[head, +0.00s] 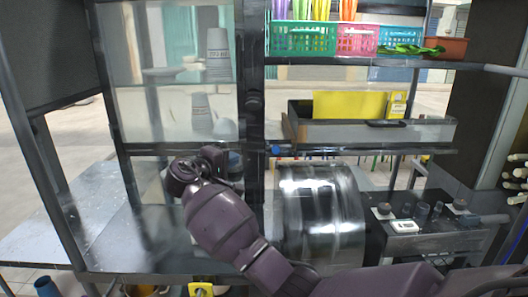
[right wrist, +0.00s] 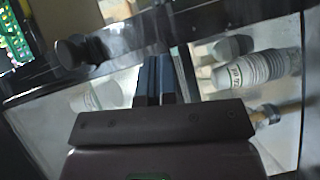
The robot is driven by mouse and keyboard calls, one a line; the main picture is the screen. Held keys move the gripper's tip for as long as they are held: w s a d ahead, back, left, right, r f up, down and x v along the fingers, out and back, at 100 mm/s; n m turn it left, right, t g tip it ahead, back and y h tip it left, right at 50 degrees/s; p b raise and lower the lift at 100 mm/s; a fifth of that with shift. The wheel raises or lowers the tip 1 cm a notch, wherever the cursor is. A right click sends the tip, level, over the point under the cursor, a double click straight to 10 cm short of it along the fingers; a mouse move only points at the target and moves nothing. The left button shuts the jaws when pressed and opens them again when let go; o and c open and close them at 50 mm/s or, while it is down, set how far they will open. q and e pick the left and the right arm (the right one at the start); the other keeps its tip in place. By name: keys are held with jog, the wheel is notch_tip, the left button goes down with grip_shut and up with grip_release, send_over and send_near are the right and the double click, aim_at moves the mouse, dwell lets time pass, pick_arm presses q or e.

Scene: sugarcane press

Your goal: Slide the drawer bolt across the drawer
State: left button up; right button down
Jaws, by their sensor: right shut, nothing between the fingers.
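My right gripper (head: 236,158) is in front of the dark upright post, near the glass cabinet. In the right wrist view its dark fingers (right wrist: 160,78) are together and empty, pointing toward the glass. A round black knob (head: 253,100) sits on the post, above the gripper in the head view. It also appears in the right wrist view (right wrist: 70,52), left of the fingers and apart from them. A grey open tray or drawer (head: 350,132) is on the shelf right of the post. I cannot tell which part is the drawer bolt. My left gripper is out of view.
A paper cup stack (head: 217,55) stands behind the glass. A shiny metal drum (head: 320,215) is below the shelf. Green (head: 300,38) and pink (head: 356,39) baskets sit on the top shelf. A black control panel (head: 415,245) is at right.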

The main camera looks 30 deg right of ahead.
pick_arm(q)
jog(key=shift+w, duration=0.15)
pick_arm(e)
jog(key=shift+w, duration=0.1)
jog(key=p, duration=0.1)
send_near(264, 151)
jog(key=d, duration=0.1)
jog(key=w+d, duration=0.1)
jog(key=w+d+r, duration=0.1)
jog(key=d, duration=0.1)
jog(key=shift+w+d, duration=0.1)
jog(key=shift+w, duration=0.1)
jog(key=d, duration=0.1)
jog(key=s+d, duration=0.1)
jog(key=d+p, duration=0.1)
jog(key=shift+s+d+f, duration=0.15)
jog(key=shift+s+f, duration=0.1)
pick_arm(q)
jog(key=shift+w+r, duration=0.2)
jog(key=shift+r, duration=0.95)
pick_arm(e)
jog(key=shift+d+f, duration=0.1)
jog(key=shift+d, duration=0.1)
